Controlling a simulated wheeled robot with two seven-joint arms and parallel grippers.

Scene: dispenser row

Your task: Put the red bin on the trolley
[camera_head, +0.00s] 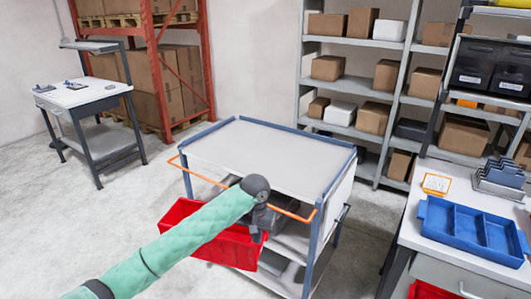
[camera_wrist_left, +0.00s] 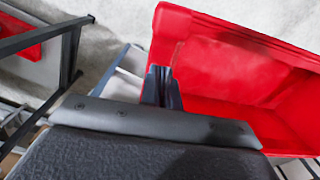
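The red bin (camera_head: 180,211) hangs in the air at the near left side of the trolley, lower than its top. The trolley (camera_head: 270,153) has a bare grey top, a blue frame and an orange handle. My left gripper (camera_head: 257,232) reaches across in front of the handle at the bin's right end, and my arm hides part of the bin. In the left wrist view the fingers (camera_wrist_left: 162,88) are closed together at the wall of the red bin (camera_wrist_left: 230,65), which looks empty inside. My right gripper is in neither view.
A workbench (camera_head: 410,228) with a blue divided tray (camera_head: 470,230) stands at the right. Shelving with boxes (camera_head: 355,70) is behind the trolley. A small table (camera_head: 85,95) and an orange rack (camera_head: 160,60) stand at the back left. The floor left of the trolley is clear.

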